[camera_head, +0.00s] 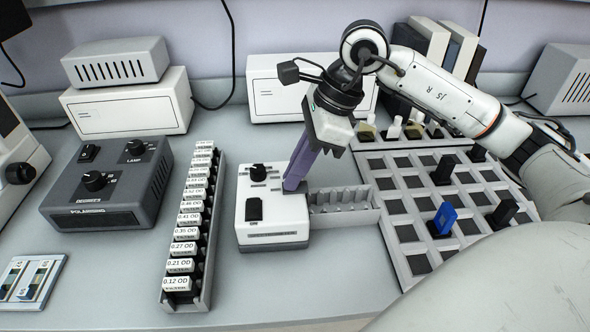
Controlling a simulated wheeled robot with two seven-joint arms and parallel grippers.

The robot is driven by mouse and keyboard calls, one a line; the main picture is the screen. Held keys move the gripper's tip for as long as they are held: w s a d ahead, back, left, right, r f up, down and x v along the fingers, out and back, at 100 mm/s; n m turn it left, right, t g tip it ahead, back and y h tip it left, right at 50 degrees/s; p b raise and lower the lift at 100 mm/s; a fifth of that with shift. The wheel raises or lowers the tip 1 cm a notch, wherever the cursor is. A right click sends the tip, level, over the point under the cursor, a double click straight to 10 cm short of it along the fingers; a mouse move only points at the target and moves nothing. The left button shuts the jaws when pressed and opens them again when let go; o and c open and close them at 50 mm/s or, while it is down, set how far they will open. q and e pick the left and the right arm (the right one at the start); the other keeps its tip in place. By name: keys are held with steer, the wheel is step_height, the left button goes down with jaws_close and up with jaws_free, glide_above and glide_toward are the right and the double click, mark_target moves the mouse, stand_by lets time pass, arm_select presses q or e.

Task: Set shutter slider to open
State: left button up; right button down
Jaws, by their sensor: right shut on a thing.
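A white control box (272,232) stands on the bench near the middle of the view. It has a black round knob (258,172) at its back and a black rocker-like part (254,209) at its front left. My right gripper (291,188) reaches down with its purple fingers to the right side of the box's top. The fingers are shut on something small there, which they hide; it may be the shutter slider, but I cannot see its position. The lettering on the box is too small to read. My left gripper is not in view.
A long rack of labelled OD filters (206,265) stands left of the box, and a dark polarising unit (110,200) beyond it. A small compartment tray (345,208) touches the box's right.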

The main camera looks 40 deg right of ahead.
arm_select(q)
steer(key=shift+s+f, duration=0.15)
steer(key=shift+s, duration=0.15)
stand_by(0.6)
